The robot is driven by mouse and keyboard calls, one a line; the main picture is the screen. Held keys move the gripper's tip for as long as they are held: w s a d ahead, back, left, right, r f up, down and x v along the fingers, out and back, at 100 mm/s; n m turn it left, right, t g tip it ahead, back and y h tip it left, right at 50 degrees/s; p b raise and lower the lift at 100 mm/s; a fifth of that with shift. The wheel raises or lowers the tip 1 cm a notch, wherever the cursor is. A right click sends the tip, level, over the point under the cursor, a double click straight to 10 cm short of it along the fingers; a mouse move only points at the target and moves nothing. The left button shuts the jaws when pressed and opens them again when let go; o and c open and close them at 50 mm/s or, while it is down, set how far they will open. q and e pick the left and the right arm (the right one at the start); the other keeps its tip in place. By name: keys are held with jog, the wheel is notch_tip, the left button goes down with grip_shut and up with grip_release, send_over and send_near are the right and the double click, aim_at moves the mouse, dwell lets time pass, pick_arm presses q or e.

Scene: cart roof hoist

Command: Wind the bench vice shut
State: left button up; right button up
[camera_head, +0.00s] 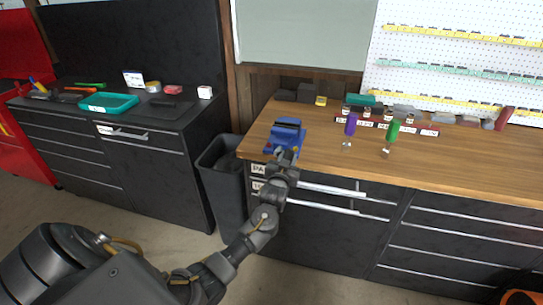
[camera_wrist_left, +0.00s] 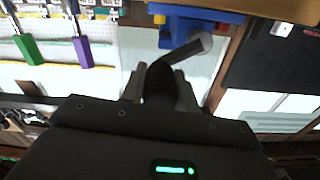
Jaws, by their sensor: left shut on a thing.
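The blue bench vice (camera_head: 290,132) is mounted at the left front corner of the wooden bench (camera_head: 330,160). In the left wrist view the vice (camera_wrist_left: 187,22) appears upside down at the top, with a grey crank handle (camera_wrist_left: 188,50) in front of it. My left gripper (camera_head: 283,160) is at the front of the vice. In the left wrist view its fingers (camera_wrist_left: 160,88) are shut on the dark end of the crank handle. The gripper hides part of the handle in the head view. The jaw gap is too small to judge. My right gripper is not in view.
A purple screwdriver (camera_head: 350,126) and a green screwdriver (camera_head: 392,131) stand right of the vice. Several small parts and labels line the bench's back. A dark bin (camera_head: 222,180) stands left of the bench. Drawer handles (camera_head: 335,190) project below the bench edge.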

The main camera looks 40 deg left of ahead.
pick_arm(q)
jog(key=shift+s+a+f, duration=0.15)
jog(key=shift+a, duration=0.25)
